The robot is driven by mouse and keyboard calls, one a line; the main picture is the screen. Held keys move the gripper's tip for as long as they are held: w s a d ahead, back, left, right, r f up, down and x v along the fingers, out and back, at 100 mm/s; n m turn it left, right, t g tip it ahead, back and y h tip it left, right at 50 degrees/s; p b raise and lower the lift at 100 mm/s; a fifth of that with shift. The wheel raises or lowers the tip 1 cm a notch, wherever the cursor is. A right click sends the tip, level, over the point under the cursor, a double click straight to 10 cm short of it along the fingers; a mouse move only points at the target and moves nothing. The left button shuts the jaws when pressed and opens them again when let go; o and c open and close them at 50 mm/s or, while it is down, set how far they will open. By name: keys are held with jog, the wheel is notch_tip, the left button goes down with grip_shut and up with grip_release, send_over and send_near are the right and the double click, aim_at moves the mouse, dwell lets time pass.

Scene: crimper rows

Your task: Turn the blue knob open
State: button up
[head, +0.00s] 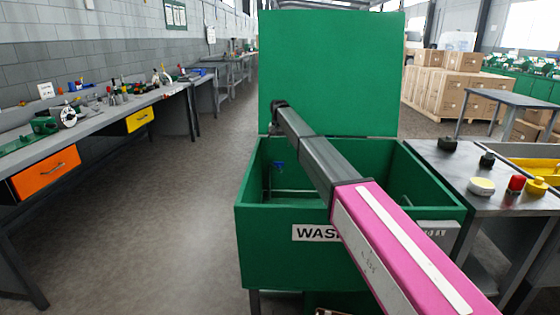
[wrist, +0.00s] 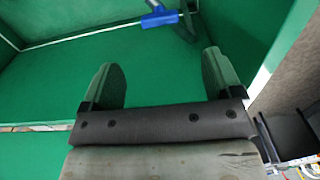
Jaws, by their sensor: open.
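The blue knob (head: 278,165) is small in the head view, inside the open green wash tub (head: 265,232) near its left back part. In the wrist view the blue knob (wrist: 160,19) is a short blue bar at the top, beside a grey metal pipe. My gripper (wrist: 158,68) is open, with two grey-green fingers spread apart and nothing between them. The knob lies beyond the fingertips, roughly centred between them and apart from them. In the head view my arm crosses over the tub; the gripper itself cannot be made out there.
The tub's green lid (head: 330,75) stands upright behind it. At right, a metal table (head: 455,172) holds black, red and yellow knobs or buttons. A workbench (head: 95,118) with tools and orange and yellow drawers runs along the left. Open floor (head: 185,205) lies between.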

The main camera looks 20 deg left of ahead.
aim_at(279, 162)
notch_tip(279, 162, down, 10)
jog(key=shift+f, duration=0.15)
dwell(0.3)
jog(key=c, duration=0.9)
